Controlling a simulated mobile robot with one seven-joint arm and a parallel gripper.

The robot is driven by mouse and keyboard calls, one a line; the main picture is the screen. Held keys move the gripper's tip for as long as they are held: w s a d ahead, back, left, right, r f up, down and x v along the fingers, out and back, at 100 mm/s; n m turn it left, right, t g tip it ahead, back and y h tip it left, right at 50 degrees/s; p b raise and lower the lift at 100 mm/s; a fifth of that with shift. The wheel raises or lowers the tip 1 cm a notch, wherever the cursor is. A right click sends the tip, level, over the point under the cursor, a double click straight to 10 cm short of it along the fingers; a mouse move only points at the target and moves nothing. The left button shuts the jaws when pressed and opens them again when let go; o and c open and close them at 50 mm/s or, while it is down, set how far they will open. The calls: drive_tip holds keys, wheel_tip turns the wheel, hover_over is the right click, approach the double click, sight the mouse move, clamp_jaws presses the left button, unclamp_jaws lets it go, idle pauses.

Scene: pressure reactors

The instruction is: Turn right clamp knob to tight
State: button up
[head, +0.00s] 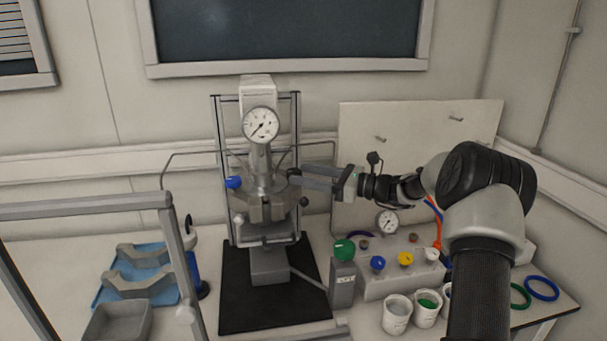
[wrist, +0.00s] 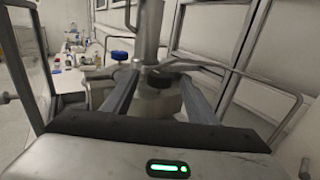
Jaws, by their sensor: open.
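The pressure reactor (head: 266,195) stands in its frame, with a round gauge (head: 261,125) on top. In the wrist view a dark round knob (wrist: 160,78) on the reactor's near side appears between my two fingers, in line with the gap; I cannot tell whether either finger touches it. In the head view my fingers seem to cover that knob. My gripper (head: 290,175) is open at the reactor's right side, reaching in from the right; its fingers also show in the wrist view (wrist: 160,90). A blue knob (head: 233,182) is on the reactor's left side and also shows in the wrist view (wrist: 120,55).
Bent metal rails (head: 330,150) flank the reactor head. A small dark ball (head: 304,201) sits just below my fingers. A control box (head: 400,275) with coloured knobs and several cups (head: 397,315) stand at the right. A blue tray (head: 140,285) lies at the left.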

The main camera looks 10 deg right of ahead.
drive_tip(key=shift+w+a, duration=0.3)
drive_tip(key=shift+a, duration=0.2)
drive_tip(key=c, duration=1.1)
drive_tip(key=shift+o, duration=0.2)
drive_tip(key=m+t+h+b, duration=0.3)
drive_tip(key=s+m+t+h+b, duration=0.1)
drive_tip(key=t, duration=0.1)
drive_tip(key=shift+a+h+b, duration=0.3)
drive_tip(key=shift+a+b, duration=0.1)
drive_tip(key=shift+r+m, duration=0.1)
drive_tip(key=shift+m, duration=0.2)
drive_tip(key=shift+w, duration=0.1)
